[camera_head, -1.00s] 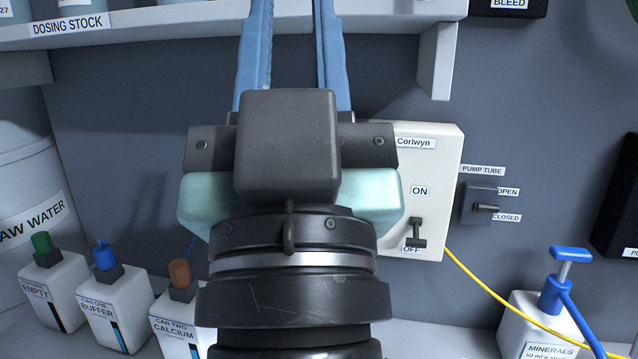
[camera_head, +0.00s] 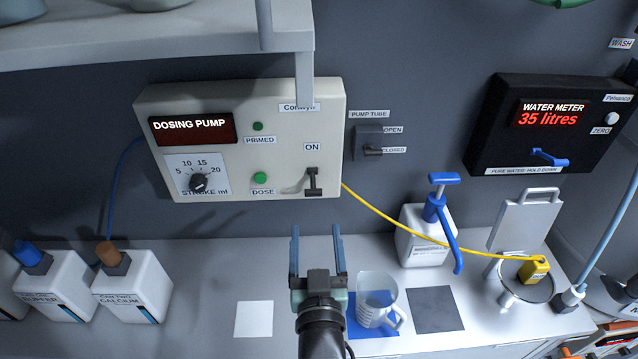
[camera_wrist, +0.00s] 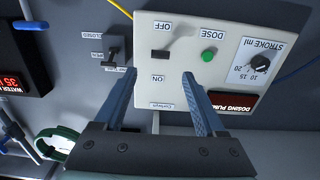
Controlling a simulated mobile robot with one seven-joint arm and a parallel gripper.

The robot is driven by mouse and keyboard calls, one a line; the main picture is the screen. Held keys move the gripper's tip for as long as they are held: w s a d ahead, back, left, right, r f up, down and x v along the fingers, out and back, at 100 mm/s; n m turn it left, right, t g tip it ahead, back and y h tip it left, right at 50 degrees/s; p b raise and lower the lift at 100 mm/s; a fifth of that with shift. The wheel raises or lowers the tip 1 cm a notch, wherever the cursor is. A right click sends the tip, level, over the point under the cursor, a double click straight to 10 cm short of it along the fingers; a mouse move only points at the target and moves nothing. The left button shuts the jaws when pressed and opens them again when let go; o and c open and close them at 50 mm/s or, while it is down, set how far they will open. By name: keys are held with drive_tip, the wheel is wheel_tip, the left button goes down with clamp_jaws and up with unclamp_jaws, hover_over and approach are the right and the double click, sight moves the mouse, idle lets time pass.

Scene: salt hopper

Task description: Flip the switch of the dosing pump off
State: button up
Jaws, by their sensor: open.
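The dosing pump (camera_head: 241,115) is a cream box on the back wall with a dark display, a stroke knob and green PRIMED and DOSE buttons. Its black lever switch (camera_head: 313,182) is at the lower right under ON, with its crossbar low and the OFF label hidden. The wrist view shows the pump (camera_wrist: 178,95) upside down, with the switch (camera_wrist: 158,55) between ON and OFF; I cannot tell its exact setting. My gripper (camera_head: 317,236) is open and empty, below the pump in the head view. In the wrist view its fingertips (camera_wrist: 160,73) lie either side of the switch's line, apparently short of it.
A shelf bracket (camera_head: 304,75) overlaps the pump's upper right. The pump tube valve (camera_head: 370,144) is just right of it. A yellow tube (camera_head: 395,220) runs right. A jug (camera_head: 376,300) and a white pump bottle (camera_head: 420,238) stand on the bench.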

sight(314, 195)
drive_tip(key=w, duration=1.1)
drive_tip(key=shift+w, duration=0.1)
clamp_jaws()
